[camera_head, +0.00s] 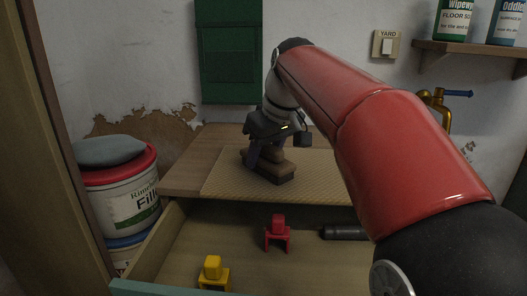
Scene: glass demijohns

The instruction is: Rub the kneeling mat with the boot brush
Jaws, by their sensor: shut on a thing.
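The kneeling mat (225,182) looks to be the tan, textured mat lying flat on the wooden top. The boot brush (277,168), brown with a dark underside, is over the left part of the mat. Its underside is at or very close to the mat surface; I cannot tell for sure whether they touch. My gripper (266,152) comes down from above and is shut on the boot brush. The fingers hide part of the brush, and my red arm hides the right part of the mat.
Below the top is an open drawer (165,250) holding a red block piece (278,232), a yellow one (212,272) and a dark cylinder (343,232). A filler bucket (122,205) with a grey object (108,150) on its lid stands left. Behind are a green wall box (229,60) and a brass tap (440,105).

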